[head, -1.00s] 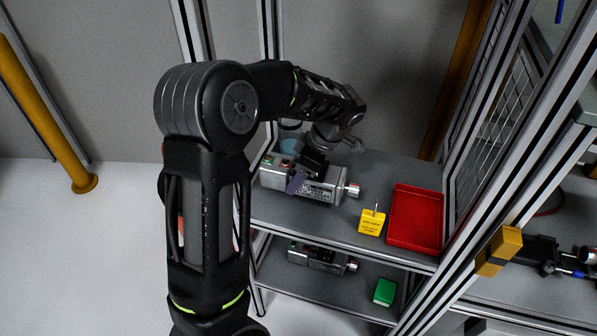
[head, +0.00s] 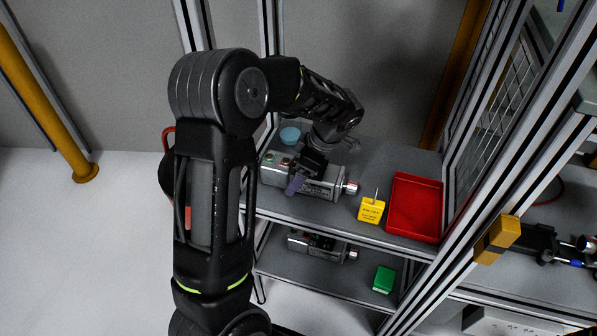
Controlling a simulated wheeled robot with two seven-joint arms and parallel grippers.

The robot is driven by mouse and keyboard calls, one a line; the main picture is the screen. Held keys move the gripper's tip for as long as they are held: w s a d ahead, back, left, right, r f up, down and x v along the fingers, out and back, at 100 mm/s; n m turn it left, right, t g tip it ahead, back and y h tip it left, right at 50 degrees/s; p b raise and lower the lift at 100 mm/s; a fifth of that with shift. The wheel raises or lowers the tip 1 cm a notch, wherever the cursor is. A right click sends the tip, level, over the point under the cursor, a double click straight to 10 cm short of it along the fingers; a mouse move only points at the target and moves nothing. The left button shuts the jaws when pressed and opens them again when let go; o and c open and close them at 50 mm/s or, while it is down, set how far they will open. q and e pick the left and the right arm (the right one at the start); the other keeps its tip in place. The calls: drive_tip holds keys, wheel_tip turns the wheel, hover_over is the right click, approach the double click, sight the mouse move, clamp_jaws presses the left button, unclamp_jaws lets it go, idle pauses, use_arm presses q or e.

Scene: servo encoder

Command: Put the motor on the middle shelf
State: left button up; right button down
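A grey motor (head: 325,182) with a silver shaft end pointing right is at the upper visible shelf (head: 375,158), near its front left. My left gripper (head: 298,183) comes down over the motor's left half. One purple finger pad lies against its near side; the other finger is hidden behind it. The gripper appears shut on this motor. I cannot tell whether the motor touches the shelf. A second, similar motor (head: 325,247) lies on the shelf below (head: 335,277). My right gripper is not in view.
A yellow block with a pin (head: 371,210) and a red tray (head: 414,207) are right of the held motor. A teal round object (head: 290,135) is behind it. A green box (head: 384,279) sits on the lower shelf. Aluminium posts (head: 455,165) frame the rack.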

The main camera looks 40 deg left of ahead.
use_arm(q)
drive_tip(key=shift+r, duration=0.15)
drive_tip(key=shift+d+r, duration=0.1)
drive_tip(key=shift+r, duration=0.1)
drive_tip(key=b+v, duration=0.1)
drive_tip(key=v, duration=1)
drive_tip(key=shift+w+d+r, duration=0.1)
drive_tip(key=shift+r, duration=0.1)
idle(0.4)
